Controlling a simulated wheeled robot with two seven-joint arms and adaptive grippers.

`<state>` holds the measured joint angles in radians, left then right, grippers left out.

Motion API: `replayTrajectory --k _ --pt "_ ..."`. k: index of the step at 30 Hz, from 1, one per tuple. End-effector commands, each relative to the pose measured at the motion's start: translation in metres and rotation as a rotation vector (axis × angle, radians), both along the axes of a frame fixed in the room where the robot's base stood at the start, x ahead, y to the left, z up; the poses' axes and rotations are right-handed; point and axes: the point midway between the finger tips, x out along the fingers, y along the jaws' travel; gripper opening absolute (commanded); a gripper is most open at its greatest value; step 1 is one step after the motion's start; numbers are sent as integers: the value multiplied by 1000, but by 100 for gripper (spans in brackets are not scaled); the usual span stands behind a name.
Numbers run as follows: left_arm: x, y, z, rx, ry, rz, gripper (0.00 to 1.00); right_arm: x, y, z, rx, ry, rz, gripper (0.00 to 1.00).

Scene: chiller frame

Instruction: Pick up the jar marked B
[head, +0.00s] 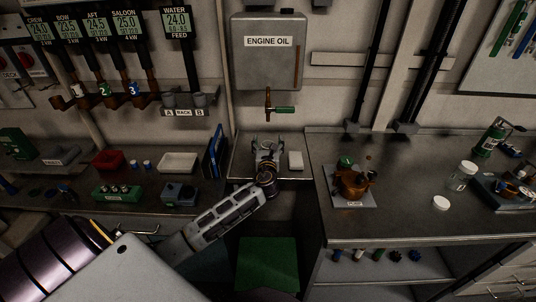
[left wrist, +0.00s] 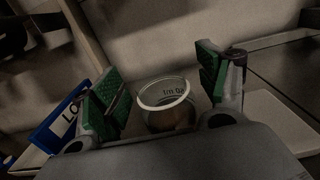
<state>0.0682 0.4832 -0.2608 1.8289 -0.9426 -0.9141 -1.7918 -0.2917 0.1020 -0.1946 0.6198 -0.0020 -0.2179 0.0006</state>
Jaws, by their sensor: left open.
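My left gripper (head: 268,146) reaches over the small middle counter below the engine oil tank, and its two fingers are apart. In the left wrist view, an open clear jar with a pale rim (left wrist: 167,104) stands between and beyond the green finger pads (left wrist: 165,88). Dark marks show on it, but I cannot read a B. In the head view my gripper mostly hides that spot. Another clear jar (head: 464,175) stands on the right counter; no letter is readable on it. My right gripper is not in view.
The engine oil tank (head: 268,55) has a green-handled tap (head: 280,109) above my left gripper. A pump (head: 354,183) sits on the right counter.

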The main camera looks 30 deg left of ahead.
Motion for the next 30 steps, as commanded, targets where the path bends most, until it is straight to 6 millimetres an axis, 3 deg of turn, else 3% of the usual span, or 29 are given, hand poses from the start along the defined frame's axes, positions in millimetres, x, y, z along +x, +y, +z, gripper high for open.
replayTrajectory --k 15,30 --pt "2 1 0 0 0 -1 75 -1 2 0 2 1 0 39" --pt "1 1 0 0 0 -1 10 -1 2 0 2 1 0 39"
